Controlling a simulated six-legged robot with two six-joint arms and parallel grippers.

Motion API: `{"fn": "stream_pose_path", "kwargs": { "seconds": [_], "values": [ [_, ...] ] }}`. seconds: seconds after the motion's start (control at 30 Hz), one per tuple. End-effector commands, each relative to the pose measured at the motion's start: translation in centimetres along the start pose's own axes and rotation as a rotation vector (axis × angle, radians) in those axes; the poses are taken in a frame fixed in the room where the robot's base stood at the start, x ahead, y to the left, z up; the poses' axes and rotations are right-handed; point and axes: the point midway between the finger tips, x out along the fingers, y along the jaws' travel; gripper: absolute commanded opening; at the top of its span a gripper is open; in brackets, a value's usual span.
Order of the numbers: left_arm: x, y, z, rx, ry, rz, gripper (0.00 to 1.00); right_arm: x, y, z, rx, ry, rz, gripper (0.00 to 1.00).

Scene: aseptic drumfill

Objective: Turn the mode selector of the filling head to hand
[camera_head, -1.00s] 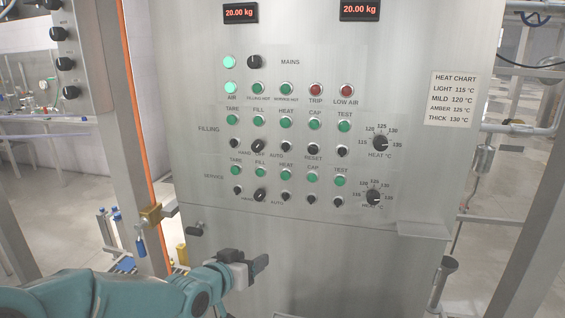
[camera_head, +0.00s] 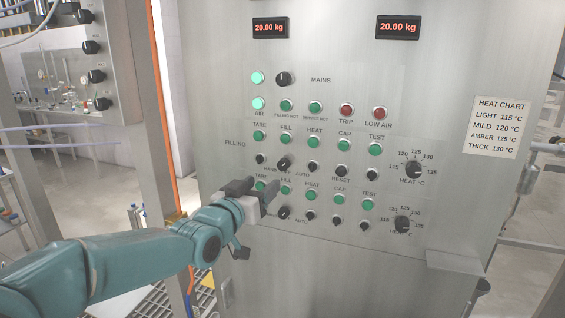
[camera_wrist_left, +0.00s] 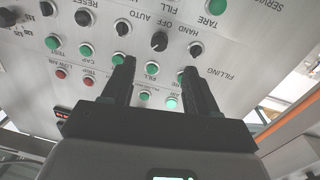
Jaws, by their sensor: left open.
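The filling head's mode selector (camera_head: 284,163) is a black knob with a pale line in the FILLING row, between the HAND and AUTO labels. The line lies slanted, but I cannot tell which end points. It also shows in the left wrist view (camera_wrist_left: 159,41), upside down, beyond and between the fingers. My left gripper (camera_head: 262,188) is open and empty, in front of the panel just below and left of the selector. Its fingers (camera_wrist_left: 157,66) stand apart in the wrist view with nothing between them. It hides part of the SERVICE row's left end. My right gripper is not in view.
A similar service selector (camera_head: 284,212) sits below. Small black knobs (camera_head: 313,166) and green lamps (camera_head: 314,142) are close by. Two heat dials (camera_head: 413,169) and a heat chart (camera_head: 501,126) are on the right. An orange conduit (camera_head: 161,110) runs up the left side.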

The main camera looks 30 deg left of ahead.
Motion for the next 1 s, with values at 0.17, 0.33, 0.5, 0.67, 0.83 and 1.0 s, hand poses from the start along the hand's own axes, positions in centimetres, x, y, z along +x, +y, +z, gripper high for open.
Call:
{"fn": "stream_pose_path", "kwargs": {
  "seconds": [0.17, 0.33, 0.5, 0.67, 0.83, 1.0],
  "values": [
    [4.7, 0.2, -0.4, -0.001, -0.003, 0.003, 0.58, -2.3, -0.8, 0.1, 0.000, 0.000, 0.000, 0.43],
    [8.3, 0.3, -0.3, 0.000, -0.003, 0.004, 0.58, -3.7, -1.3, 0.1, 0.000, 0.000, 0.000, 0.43],
    [10.6, 0.3, -0.1, -0.001, -0.002, 0.004, 0.58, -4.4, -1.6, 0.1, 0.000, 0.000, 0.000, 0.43],
    [11.2, 0.3, 0.0, -0.001, -0.001, 0.004, 0.58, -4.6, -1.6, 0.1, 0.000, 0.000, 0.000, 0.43],
    [11.2, 0.3, 0.1, -0.001, -0.001, 0.004, 0.58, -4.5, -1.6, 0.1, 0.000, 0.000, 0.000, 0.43],
    [11.2, 0.3, 0.0, -0.001, -0.001, 0.004, 0.19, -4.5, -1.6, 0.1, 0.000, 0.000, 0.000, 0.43]
  ]
}}
